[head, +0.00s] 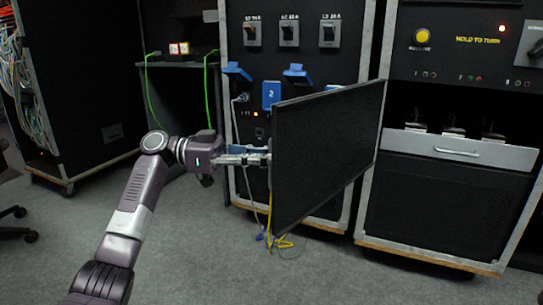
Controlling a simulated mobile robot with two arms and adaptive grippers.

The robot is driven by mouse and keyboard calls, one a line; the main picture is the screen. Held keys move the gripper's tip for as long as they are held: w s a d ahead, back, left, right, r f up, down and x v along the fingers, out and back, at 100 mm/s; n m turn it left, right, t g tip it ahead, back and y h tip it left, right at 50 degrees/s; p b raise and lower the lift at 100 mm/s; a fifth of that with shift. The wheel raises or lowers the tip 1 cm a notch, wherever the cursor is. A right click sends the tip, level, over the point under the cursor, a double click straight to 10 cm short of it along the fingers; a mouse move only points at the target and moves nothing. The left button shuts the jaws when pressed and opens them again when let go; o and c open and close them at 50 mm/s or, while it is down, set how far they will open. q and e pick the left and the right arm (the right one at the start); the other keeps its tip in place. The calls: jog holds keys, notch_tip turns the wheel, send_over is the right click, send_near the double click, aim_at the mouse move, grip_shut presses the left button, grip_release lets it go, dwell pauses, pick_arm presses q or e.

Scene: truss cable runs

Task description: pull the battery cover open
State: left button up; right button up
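A black mesh panel (325,150), which I take to be the battery cover, stands swung out from the middle cabinet. Its right edge is by the cabinet's right post, and its free left edge is nearer to me. My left gripper (262,158) comes in from the left with its fingertips at that free edge. The fingertips are small and partly hidden by the panel, so I cannot tell whether they are closed on it. The panel hides what is behind it. My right gripper is not in view.
The middle cabinet (309,57) has switches and blue socket covers. Yellow cable (284,243) lies on the floor below the panel. The right cabinet has a silver drawer front (459,150). Green cables (213,95) hang at the left. Grey carpet (200,250) in front is open.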

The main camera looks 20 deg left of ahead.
pick_arm(q)
jog(key=v, duration=1.2)
jog(key=shift+r, duration=0.1)
